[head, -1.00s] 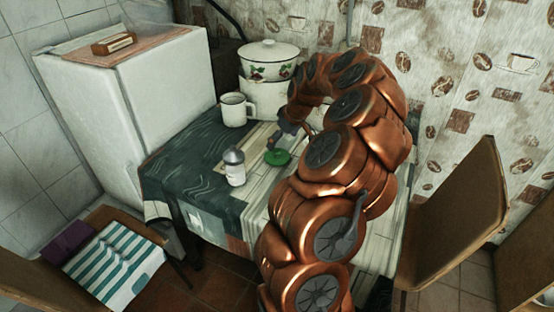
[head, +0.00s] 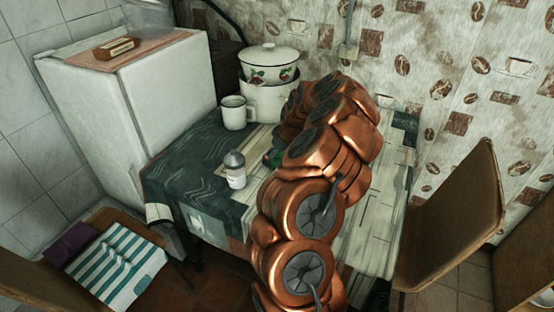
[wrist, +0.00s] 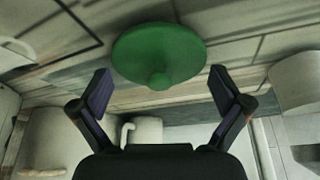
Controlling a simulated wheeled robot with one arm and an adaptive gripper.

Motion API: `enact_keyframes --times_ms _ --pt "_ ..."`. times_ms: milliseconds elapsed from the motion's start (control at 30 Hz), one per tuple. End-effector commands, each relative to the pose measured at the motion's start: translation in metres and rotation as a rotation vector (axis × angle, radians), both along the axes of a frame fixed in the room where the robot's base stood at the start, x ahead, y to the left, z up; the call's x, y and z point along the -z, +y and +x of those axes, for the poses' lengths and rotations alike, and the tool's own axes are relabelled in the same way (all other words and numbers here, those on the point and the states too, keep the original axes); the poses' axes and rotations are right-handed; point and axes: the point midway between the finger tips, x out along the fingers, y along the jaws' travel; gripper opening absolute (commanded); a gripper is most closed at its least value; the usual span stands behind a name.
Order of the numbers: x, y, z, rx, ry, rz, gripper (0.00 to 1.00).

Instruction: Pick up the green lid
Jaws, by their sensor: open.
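The green lid (wrist: 158,48) is round with a small knob. It fills the upper middle of the wrist view, the knob pointing toward my gripper (wrist: 161,90). My gripper is open, its two fingers spread to either side below the lid and apart from it. Nothing is between the fingers.
A shaker (head: 235,170) stands left of the lid on the table (head: 190,165). A white mug (head: 234,112) and a white pot (head: 264,102) with a floral pot (head: 270,68) on top stand behind. A chair (head: 462,205) is at the right.

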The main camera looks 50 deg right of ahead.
Motion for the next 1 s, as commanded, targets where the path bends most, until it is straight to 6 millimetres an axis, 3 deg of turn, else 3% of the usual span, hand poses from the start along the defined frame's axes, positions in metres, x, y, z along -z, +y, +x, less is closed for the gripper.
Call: enact_keyframes --times_ms 200,600,1000 --pt "0.0009 -0.0003 0.0005 0.0 -0.001 -0.001 1.0" --pt "0.0008 -0.0004 0.0004 0.0 0.0 -0.001 0.58" --pt "-0.006 -0.0007 0.0008 0.0 -0.001 -0.002 0.58"
